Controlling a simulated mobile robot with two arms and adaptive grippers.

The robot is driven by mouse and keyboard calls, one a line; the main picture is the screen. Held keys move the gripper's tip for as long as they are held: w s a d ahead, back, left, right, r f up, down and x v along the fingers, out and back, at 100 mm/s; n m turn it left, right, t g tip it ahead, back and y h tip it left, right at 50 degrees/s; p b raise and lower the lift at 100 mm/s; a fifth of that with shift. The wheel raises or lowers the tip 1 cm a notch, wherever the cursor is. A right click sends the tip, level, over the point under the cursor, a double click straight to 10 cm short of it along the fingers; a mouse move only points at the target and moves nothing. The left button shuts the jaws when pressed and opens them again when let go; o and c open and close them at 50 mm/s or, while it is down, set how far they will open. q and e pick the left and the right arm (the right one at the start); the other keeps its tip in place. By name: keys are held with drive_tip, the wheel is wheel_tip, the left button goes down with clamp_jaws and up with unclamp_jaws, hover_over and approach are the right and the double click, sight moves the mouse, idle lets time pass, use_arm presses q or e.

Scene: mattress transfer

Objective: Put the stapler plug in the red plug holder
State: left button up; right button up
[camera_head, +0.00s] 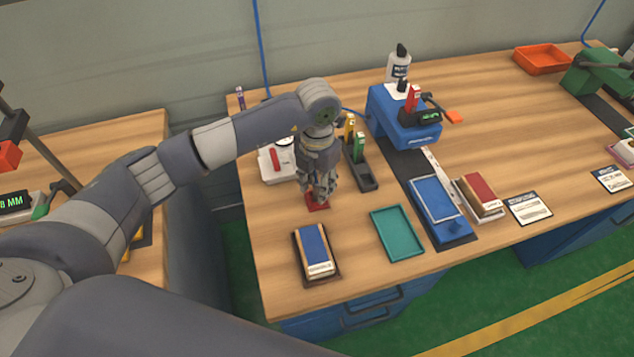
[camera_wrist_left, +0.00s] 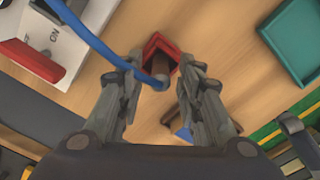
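The red plug holder (camera_head: 317,206) sits on the wooden table below my left gripper (camera_head: 321,190). It also shows in the left wrist view (camera_wrist_left: 157,42), just beyond the fingertips. The stapler plug (camera_wrist_left: 161,68), brownish with a blue cable (camera_wrist_left: 101,44), shows between the fingers, lined up with the holder. It looks to be in or just over the holder; I cannot tell how deep. The fingers of my left gripper (camera_wrist_left: 160,73) stand apart on both sides of the plug, with gaps visible. In the head view the gripper hides the plug. My right gripper is not in view.
A white box with a red switch (camera_head: 275,160) stands left of the gripper, and a dark holder with coloured blocks (camera_head: 363,175) to its right. The blue stapler (camera_head: 402,128) is farther back. A block on a tray (camera_head: 315,252) and a teal tray (camera_head: 398,232) lie in front.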

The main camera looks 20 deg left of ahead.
sight(317, 184)
use_arm(q)
drive_tip(key=shift+r, duration=0.1)
drive_tip(key=shift+r+p, duration=0.25)
drive_tip(key=shift+p, duration=0.05)
wheel_tip(317, 184, up, 12)
drive_tip(key=b, duration=0.2)
drive_tip(key=shift+f, duration=0.15)
drive_tip(key=shift+f, duration=0.1)
